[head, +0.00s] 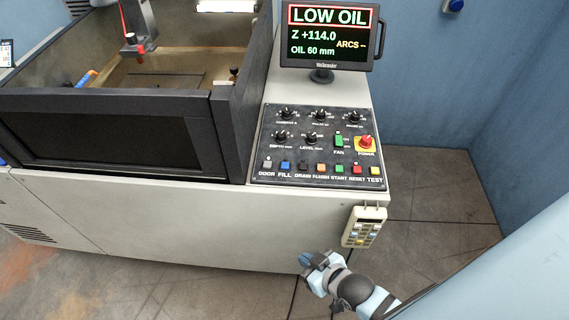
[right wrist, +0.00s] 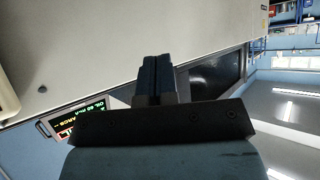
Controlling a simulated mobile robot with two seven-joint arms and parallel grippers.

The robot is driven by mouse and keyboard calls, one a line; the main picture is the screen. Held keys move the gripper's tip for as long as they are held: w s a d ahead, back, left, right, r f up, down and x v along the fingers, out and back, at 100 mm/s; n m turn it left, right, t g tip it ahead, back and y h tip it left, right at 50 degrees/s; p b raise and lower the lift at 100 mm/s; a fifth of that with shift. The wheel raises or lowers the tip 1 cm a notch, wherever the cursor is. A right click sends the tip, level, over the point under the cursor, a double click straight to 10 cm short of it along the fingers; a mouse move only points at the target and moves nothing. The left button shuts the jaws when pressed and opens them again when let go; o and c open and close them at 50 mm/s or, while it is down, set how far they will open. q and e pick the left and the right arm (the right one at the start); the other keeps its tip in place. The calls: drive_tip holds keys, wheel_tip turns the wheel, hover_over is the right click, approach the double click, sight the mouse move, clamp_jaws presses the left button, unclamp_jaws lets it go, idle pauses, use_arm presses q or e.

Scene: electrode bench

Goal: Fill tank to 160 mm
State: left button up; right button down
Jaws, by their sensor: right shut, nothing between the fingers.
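The tank (head: 110,133) is at the left in the head view, with a dark front door and an open top. The control panel (head: 320,145) has a blue FILL button (head: 285,166) in its bottom row, beside the grey DOOR button (head: 267,165). A LEVEL knob (head: 312,138) sits above. The screen (head: 327,34) reads LOW OIL, Z +114.0 and OIL 60 mm. My right gripper (head: 312,261) is shut and empty, below the panel in front of the cabinet. Its closed fingers (right wrist: 156,78) also show in the right wrist view. My left gripper is not in view.
A handheld pendant (head: 364,227) hangs on the cabinet front, close to my right gripper. The red power knob (head: 366,143) is on the panel's right. Floor to the right of the cabinet is free, bounded by blue walls (head: 430,70).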

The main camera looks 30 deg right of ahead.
drive_tip(key=w+a+r+n+y+p, duration=0.15)
drive_tip(key=w+r+n+y, duration=0.55)
drive_tip(key=n, duration=0.9)
drive_tip(key=w+a+r+n+y, duration=0.35)
drive_tip(key=w+r+n, duration=0.7)
drive_tip(key=n, duration=0.55)
drive_tip(key=w+d+n+g+h, duration=0.2)
drive_tip(key=w+d+n+h, duration=0.2)
drive_tip(key=n, duration=0.5)
drive_tip(key=w+d+r+n+g+h+p, duration=0.1)
drive_tip(key=w+d+n+g+h, duration=0.1)
drive_tip(key=d+n, duration=0.6)
drive_tip(key=shift+w+r+n+h, duration=0.3)
drive_tip(key=shift+w+n+h, duration=0.2)
drive_tip(key=shift+w+h, duration=0.4)
drive_tip(key=shift+f, duration=0.1)
